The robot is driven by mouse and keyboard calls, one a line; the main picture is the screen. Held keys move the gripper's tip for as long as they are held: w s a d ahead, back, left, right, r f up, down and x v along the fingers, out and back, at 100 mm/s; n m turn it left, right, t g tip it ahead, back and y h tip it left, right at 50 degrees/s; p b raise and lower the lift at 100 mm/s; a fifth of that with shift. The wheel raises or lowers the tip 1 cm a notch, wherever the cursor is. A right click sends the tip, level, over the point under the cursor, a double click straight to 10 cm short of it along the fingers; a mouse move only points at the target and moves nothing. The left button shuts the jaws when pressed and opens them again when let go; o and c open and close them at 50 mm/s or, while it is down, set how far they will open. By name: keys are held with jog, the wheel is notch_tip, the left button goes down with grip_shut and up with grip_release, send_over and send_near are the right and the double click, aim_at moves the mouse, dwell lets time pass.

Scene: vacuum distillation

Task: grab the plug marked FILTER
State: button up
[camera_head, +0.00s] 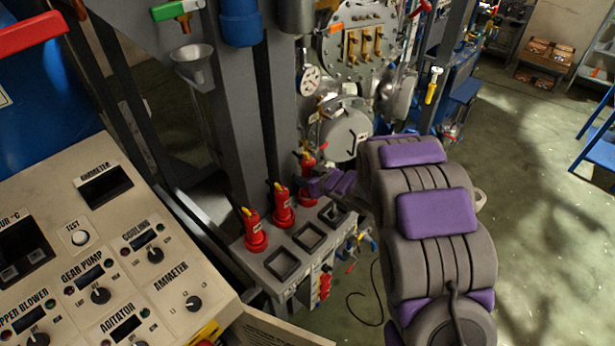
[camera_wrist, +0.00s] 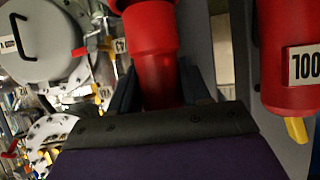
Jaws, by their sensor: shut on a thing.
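My gripper (camera_head: 318,184) is shut on a red plug, which shows just above its fingers in the head view (camera_head: 307,160) and between the two dark fingers in the wrist view (camera_wrist: 150,45). No label shows on this plug, so I cannot read whether it is marked FILTER. Whether it still touches the socket box is hidden. Two other red plugs with yellow tips, a front one (camera_head: 255,232) and a middle one (camera_head: 283,208), stand upright on the socket box. A neighbouring red plug at the right of the wrist view (camera_wrist: 290,40) has a partly cut-off white label.
The grey socket box (camera_head: 262,262) has several square openings beside the plugs. A control panel (camera_head: 75,255) fills the lower left. Grey steel posts (camera_head: 232,110) stand behind the plugs, and a round vessel cover (camera_head: 343,135) is close beyond.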

jog(key=s+d+b, duration=0.1)
jog(key=s+b, duration=0.5)
jog(key=s, duration=0.7)
jog(key=shift+s+d+r, duration=0.25)
jog(key=shift+d+r, duration=0.05)
jog(key=shift+s+b, duration=0.1)
jog(key=shift+b, duration=0.7)
jog(key=s+b, duration=0.1)
jog(key=b, duration=0.4)
jog(key=shift+s+d+r, duration=0.15)
jog(key=shift+s+r, duration=0.05)
jog(key=shift+s, duration=0.2)
jog(key=shift+s, duration=0.15)
